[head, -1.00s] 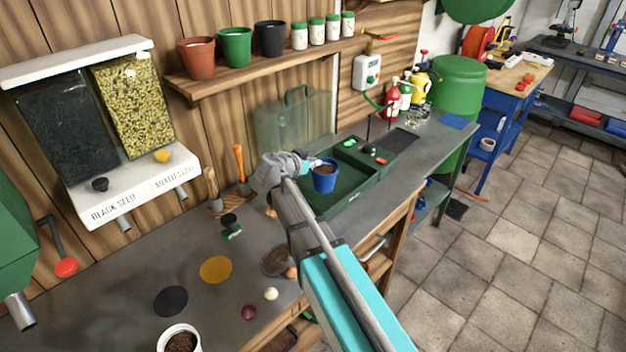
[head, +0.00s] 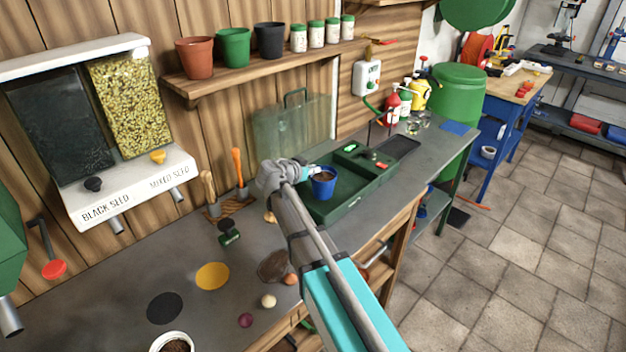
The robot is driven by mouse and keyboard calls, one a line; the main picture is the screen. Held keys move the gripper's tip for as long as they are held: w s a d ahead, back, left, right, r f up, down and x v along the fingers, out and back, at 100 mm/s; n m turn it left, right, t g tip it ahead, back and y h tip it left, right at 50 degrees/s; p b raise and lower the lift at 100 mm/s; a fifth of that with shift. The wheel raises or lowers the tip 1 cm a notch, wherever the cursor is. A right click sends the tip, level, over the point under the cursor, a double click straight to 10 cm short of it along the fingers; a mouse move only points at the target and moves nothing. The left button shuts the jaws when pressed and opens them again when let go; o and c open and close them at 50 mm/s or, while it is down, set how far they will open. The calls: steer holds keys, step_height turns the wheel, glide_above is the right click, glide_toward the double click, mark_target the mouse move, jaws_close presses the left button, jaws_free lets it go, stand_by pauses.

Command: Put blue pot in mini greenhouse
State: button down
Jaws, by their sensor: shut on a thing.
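The blue pot (head: 323,186) is filled with brown soil and is upright. My gripper (head: 312,173) is shut on the pot's left rim side. The pot is over the left part of a dark green tray base (head: 345,208) on the bench, which looks like the mini greenhouse. I cannot tell whether the pot touches the tray floor. A clear greenish cover with a handle (head: 290,128) stands behind the tray against the wall. My arm hides part of the tray's left end.
The tray's right side holds a panel with a green and a red button (head: 382,165). A white pot with soil (head: 172,343) stands at the front left. Seed dispensers (head: 125,185) hang at left. A shelf (head: 265,70) with pots and jars is above the bench.

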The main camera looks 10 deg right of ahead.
steer(key=shift+f+b, duration=1.35)
steer(key=shift+f, duration=0.3)
steer(key=c, duration=0.8)
jaws_free()
steer(key=shift+o, duration=0.2)
steer(key=shift+r, duration=0.1)
steer(key=shift+s+a+r, duration=0.1)
steer(key=shift+a, duration=0.05)
steer(key=p+v, duration=0.4)
steer(key=v, duration=0.7)
steer(key=shift+a+p, duration=0.25)
steer(key=shift+p, duration=0.1)
steer(key=shift+s, duration=0.15)
